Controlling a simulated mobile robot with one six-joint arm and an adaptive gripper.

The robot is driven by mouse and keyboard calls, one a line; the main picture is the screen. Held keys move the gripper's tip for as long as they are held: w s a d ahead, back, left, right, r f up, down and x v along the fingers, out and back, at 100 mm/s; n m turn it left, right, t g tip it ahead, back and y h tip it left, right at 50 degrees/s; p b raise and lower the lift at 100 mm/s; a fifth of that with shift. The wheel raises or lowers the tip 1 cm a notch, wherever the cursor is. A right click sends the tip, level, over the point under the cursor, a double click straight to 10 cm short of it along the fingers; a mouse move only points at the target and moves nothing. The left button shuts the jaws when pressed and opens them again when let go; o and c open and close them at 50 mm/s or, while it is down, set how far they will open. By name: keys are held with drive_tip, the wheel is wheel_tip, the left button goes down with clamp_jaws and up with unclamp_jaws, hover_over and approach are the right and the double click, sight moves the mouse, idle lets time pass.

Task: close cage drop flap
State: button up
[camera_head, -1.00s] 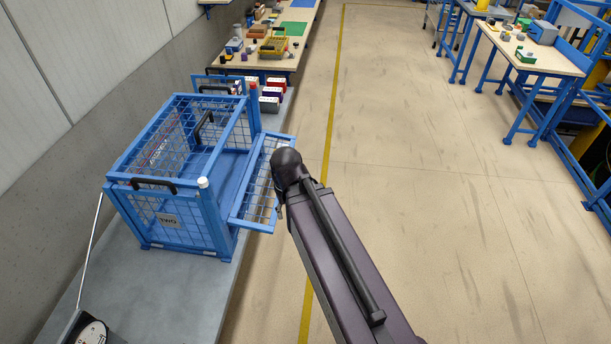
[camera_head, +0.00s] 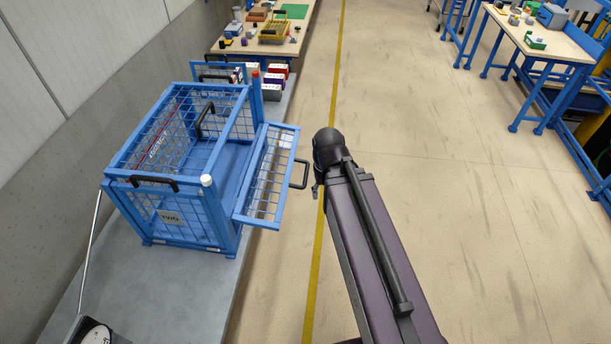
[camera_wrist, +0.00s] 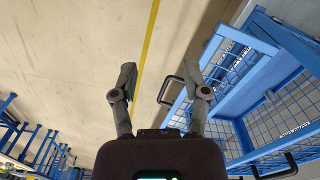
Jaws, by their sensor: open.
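The blue wire-mesh cage (camera_head: 113,175) stands on a grey bench. Its drop flap (camera_head: 267,178) is folded out from the cage's right side, over the bench edge, with a black handle (camera_head: 301,174) on its outer edge. In the head view my arm is right of the flap, apart from it, and hides my fingers. In the wrist view my gripper (camera_wrist: 160,88) has its two fingers spread and empty. The flap handle (camera_wrist: 169,92) shows between the fingers, nearer the right one, with the flap (camera_wrist: 191,100) behind the right finger. I cannot tell the gap to the handle.
Several small coloured boxes (camera_head: 272,83) stand behind the cage. A cluttered worktable (camera_head: 262,46) is beyond them. The floor right of the yellow line (camera_head: 334,90) is open up to blue-legged tables (camera_head: 540,50). A grey wall is at left.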

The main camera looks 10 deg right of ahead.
drive_tip(key=w+f+m+y+b, duration=0.1)
drive_tip(key=w+f+y+b, duration=0.3)
drive_tip(key=w+f+b, duration=0.55)
drive_tip(key=m+t+y+b, duration=0.4)
drive_tip(key=y+b, duration=0.8)
drive_tip(key=b, duration=2.1)
approach(306, 173)
wheel_tip(306, 173, down, 2)
drive_tip(key=s+d+n+t, duration=0.1)
drive_tip(key=s+d, duration=0.1)
drive_tip(key=shift+s+d+t+y, duration=0.1)
drive_tip(key=shift+d+t+y, duration=0.2)
drive_tip(key=shift+d+y, duration=0.3)
drive_tip(key=x, duration=1.3)
drive_tip(key=shift+a+f+b, duration=0.15)
drive_tip(key=shift+a+b, duration=0.2)
